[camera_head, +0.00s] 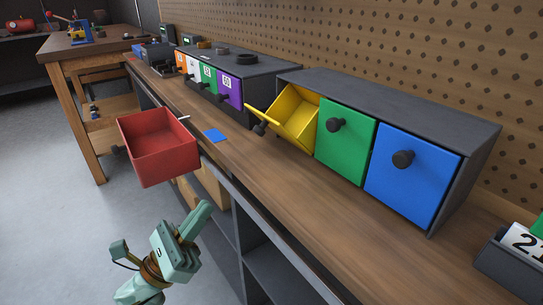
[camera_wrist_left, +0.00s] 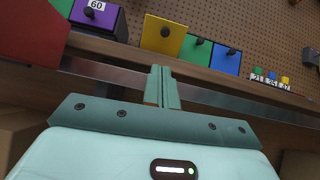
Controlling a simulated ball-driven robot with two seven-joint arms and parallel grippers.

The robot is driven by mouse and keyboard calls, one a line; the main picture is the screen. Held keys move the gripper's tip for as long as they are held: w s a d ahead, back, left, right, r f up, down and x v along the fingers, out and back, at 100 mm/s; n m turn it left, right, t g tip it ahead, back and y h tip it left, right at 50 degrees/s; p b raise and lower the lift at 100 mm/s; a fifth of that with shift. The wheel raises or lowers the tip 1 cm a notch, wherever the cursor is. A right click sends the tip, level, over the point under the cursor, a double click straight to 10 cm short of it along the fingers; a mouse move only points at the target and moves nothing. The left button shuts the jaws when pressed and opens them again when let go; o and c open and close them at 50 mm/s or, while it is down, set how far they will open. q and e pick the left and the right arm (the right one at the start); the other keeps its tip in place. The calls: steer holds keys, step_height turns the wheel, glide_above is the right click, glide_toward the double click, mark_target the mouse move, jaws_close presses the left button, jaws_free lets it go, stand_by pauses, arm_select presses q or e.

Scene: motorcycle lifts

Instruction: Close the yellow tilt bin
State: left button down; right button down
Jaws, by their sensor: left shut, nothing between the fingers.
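The yellow tilt bin (camera_head: 296,115) is tipped open at the left end of a dark cabinet on the bench. Its front leans out to the left, and its black knob (camera_head: 260,128) is on that front. The bin's yellow front also shows in the left wrist view (camera_wrist_left: 163,38), beyond the fingers. My left gripper (camera_head: 204,211) is low in front of the bench, apart from the bin. Its fingers, also seen in the left wrist view (camera_wrist_left: 162,75), are shut together and empty. My right gripper is not in view.
Closed green (camera_head: 343,145) and blue (camera_head: 410,178) bins sit right of the yellow one. A red open bin (camera_head: 160,150) juts out over the bench's front edge near my left gripper. A blue card (camera_head: 215,136) lies on the benchtop. The wood before the bins is mostly clear.

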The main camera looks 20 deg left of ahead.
mark_target(247, 168)
arm_select(q)
steer(key=shift+m+h, duration=0.4)
steer(key=shift+m, duration=0.1)
steer(key=x, duration=1.3)
steer(key=shift+s+d+r, duration=0.1)
steer(key=shift+s+r, duration=0.25)
steer(key=shift+w+d+r, duration=0.25)
steer(key=shift+w+r, duration=0.1)
steer(key=shift+r, duration=0.05)
steer(key=shift+w, duration=0.1)
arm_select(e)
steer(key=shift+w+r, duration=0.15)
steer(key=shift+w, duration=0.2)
arm_select(q)
steer(key=shift+r, duration=0.1)
